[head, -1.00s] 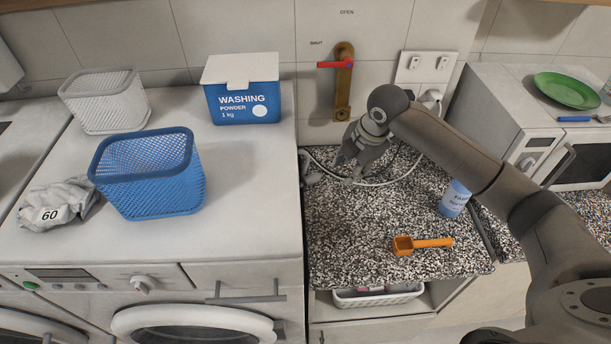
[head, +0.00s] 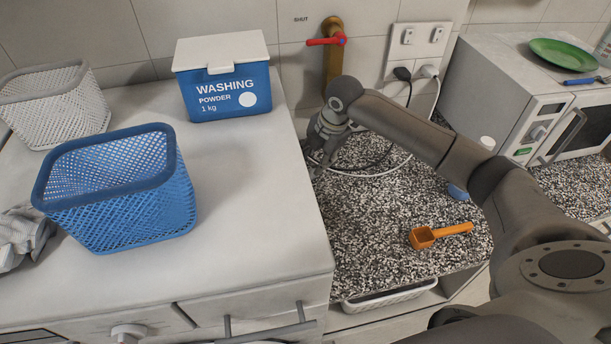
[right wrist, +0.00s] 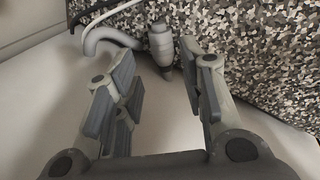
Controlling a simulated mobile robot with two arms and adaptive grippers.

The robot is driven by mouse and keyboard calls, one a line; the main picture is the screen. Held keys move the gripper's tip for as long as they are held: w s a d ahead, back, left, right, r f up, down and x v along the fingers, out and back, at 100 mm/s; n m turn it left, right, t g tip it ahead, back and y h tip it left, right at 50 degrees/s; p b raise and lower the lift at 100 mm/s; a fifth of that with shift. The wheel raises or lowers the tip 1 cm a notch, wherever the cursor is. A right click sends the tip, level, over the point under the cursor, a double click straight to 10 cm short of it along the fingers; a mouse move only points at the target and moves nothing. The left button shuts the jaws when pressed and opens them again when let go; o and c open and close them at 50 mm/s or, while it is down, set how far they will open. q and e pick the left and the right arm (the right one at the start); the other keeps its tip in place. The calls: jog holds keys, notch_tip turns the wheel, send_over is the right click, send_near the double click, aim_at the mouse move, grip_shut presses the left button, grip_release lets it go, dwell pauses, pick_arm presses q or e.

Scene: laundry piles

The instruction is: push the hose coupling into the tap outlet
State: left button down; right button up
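The brass tap (head: 333,62) with a red lever (head: 326,41) is on the tiled wall. My right wrist covers its lower end, so the outlet is hidden. My right gripper (head: 318,166) points down at the left edge of the speckled worktop, below the tap. In the right wrist view, the right gripper (right wrist: 165,80) is open and empty. The grey ribbed hose coupling (right wrist: 161,42) lies just beyond the gap between its fingertips, by the worktop edge. A curved grey hose (right wrist: 108,35) shows to its left. I cannot pick out the coupling in the head view. My left gripper is out of view.
The washing powder box (head: 228,92) and blue basket (head: 120,205) stand on the white machine top to the left. Black and white cables (head: 398,166) loop behind my right arm. An orange scoop (head: 425,237) lies on the worktop (head: 370,225), with bare surface around it.

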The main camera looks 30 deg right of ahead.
aim_at(310, 172)
jog(key=shift+x, duration=0.85)
jog(key=p+x, duration=0.1)
jog(key=x, duration=0.1)
jog(key=p+x, duration=0.1)
jog(key=x, duration=0.2)
jog(key=shift+s+a, duration=0.15)
jog(key=shift+a, duration=0.05)
jog(key=shift+f, duration=0.35)
jog(key=c, duration=0.8)
jog(key=shift+o, duration=0.2)
jog(key=shift+r, duration=0.1)
